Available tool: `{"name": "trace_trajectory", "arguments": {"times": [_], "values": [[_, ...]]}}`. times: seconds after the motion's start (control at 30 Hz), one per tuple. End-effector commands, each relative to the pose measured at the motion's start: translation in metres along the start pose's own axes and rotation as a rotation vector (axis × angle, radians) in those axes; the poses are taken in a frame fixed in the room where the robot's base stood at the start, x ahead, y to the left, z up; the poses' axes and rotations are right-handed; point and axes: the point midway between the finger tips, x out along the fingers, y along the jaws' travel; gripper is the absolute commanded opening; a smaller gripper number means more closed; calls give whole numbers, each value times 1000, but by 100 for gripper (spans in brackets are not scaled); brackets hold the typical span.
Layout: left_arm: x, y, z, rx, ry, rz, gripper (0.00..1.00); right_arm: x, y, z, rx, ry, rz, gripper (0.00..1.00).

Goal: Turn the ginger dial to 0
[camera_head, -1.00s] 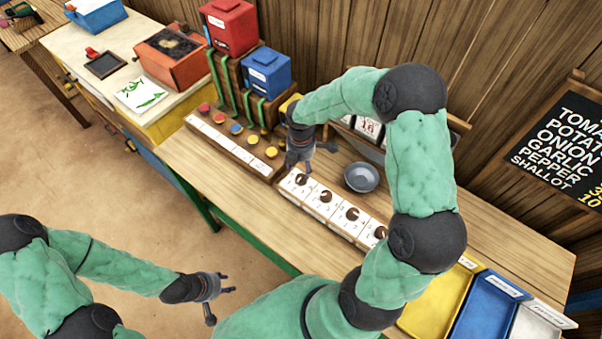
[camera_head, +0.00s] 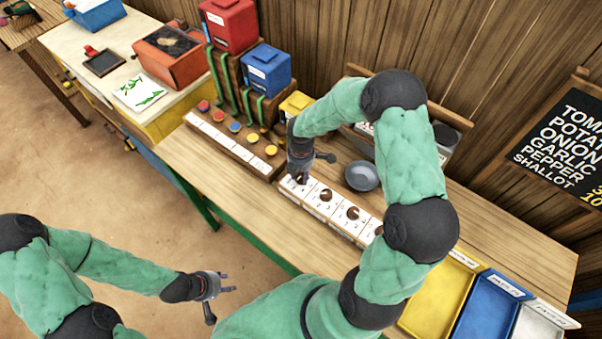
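A long panel (camera_head: 318,209) with white faces carries a row of round brown dials on the table. Their labels are too small to read, so I cannot tell which is the ginger dial. The dials further right, such as one dial (camera_head: 326,195) and another (camera_head: 352,213), are uncovered. My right gripper (camera_head: 312,171) is low over the leftmost dial, largely hiding it. Its fingers look spread; contact with the dial cannot be made out. My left gripper (camera_head: 221,303) is open and empty, out in front of the table at the lower left.
A grey bowl (camera_head: 362,176) stands close behind the panel. A rack with coloured knobs (camera_head: 235,127) is to the left, below a red box (camera_head: 230,25) and a blue box (camera_head: 266,70). Yellow (camera_head: 437,297) and blue (camera_head: 487,308) trays lie at right.

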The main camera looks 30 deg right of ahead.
Motion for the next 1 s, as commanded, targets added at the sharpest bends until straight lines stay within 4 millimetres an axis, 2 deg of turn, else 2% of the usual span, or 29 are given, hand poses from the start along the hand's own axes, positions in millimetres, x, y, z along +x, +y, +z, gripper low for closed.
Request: {"name": "trace_trajectory", "arguments": {"times": [0.47, 1.0], "values": [[4, -2, 0, 0, 0, 0, 40, 1, 1, 0, 73, 0, 2, 6], [26, -9, -1, 0, 0, 0, 40, 1, 1, 0, 528, 1, 5, 6]]}}
